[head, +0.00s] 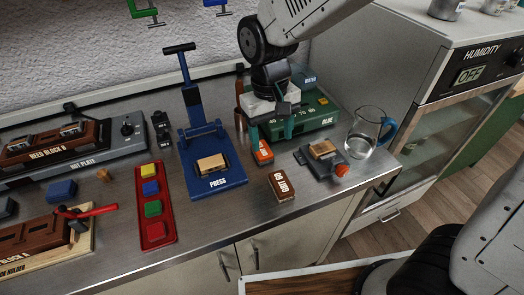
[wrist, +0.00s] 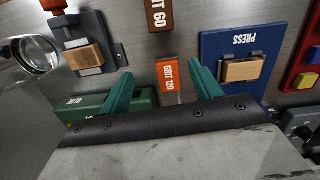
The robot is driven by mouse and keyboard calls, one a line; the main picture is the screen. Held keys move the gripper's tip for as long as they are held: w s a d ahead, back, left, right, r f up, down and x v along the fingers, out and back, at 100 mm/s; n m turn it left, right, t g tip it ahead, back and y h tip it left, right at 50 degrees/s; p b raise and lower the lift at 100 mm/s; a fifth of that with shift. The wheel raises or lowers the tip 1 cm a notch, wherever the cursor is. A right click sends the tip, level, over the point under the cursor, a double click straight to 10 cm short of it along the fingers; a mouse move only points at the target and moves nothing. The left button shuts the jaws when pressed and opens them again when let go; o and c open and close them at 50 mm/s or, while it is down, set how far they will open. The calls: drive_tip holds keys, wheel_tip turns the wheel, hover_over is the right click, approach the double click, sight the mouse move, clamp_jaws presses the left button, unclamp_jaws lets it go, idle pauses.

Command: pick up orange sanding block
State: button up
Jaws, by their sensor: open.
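The orange sanding block (head: 263,153) lies on the metal bench between the blue press and the green glue case. In the wrist view the orange block (wrist: 171,76), marked GRIT 120, shows between the two teal fingers, closer to the right one. My gripper (head: 271,143) is open above the block, its fingers pointing down. In the wrist view my gripper (wrist: 162,76) has a gap on both sides of the block. I cannot tell how far the fingertips are above the bench.
A brown GRIT 60 block (head: 283,186) lies nearer the front edge. The blue press (head: 212,182) stands left, the green glue case (head: 318,117) behind. A grey fixture with a wooden block (head: 322,150) and a glass jug (head: 362,135) are right. A red tray (head: 154,232) holds coloured blocks.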

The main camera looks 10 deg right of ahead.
sight(263, 150)
drive_tip(key=shift+w+a, duration=0.4)
drive_tip(key=shift+w, duration=0.2)
drive_tip(key=shift+w+a, duration=0.35)
drive_tip(key=shift+w, duration=0.25)
drive_tip(key=shift+w+m+t, duration=0.2)
drive_tip(key=shift+m+t, duration=0.2)
wheel_tip(263, 150, down, 8)
drive_tip(key=shift+r, duration=0.25)
drive_tip(key=c, duration=1.1)
drive_tip(key=shift+r, duration=0.2)
drive_tip(key=shift+c, duration=0.2)
